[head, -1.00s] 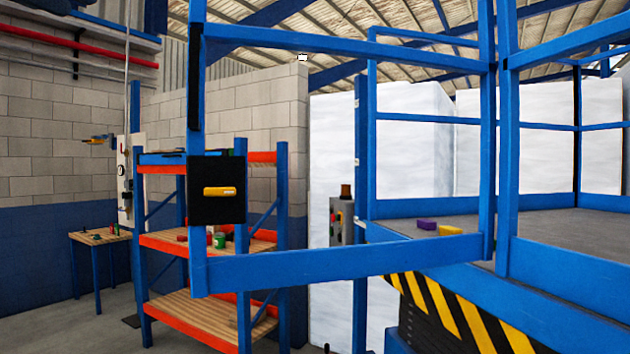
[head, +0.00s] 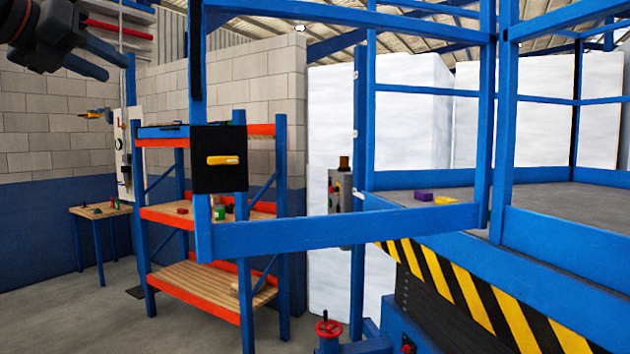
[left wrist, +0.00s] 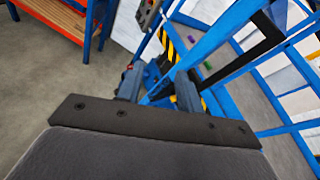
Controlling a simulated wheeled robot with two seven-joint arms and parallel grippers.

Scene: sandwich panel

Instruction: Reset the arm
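My left gripper (head: 116,68) shows at the top left of the head view, raised in front of the block wall. Its two bluish fingers stand apart with nothing between them. The left wrist view also shows the two fingers (left wrist: 158,76) apart and empty, with the blue railing of the lift beyond them. The dark wrist is cut off by the upper left edge of the head view. My right gripper is in neither view.
A blue-railed lift platform (head: 560,195) fills the right. A black panel with a yellow handle (head: 222,160) hangs on its near post. Orange and blue shelving (head: 210,280) stands behind, with a small table (head: 100,211) at left. A red handwheel (head: 328,328) shows at the bottom.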

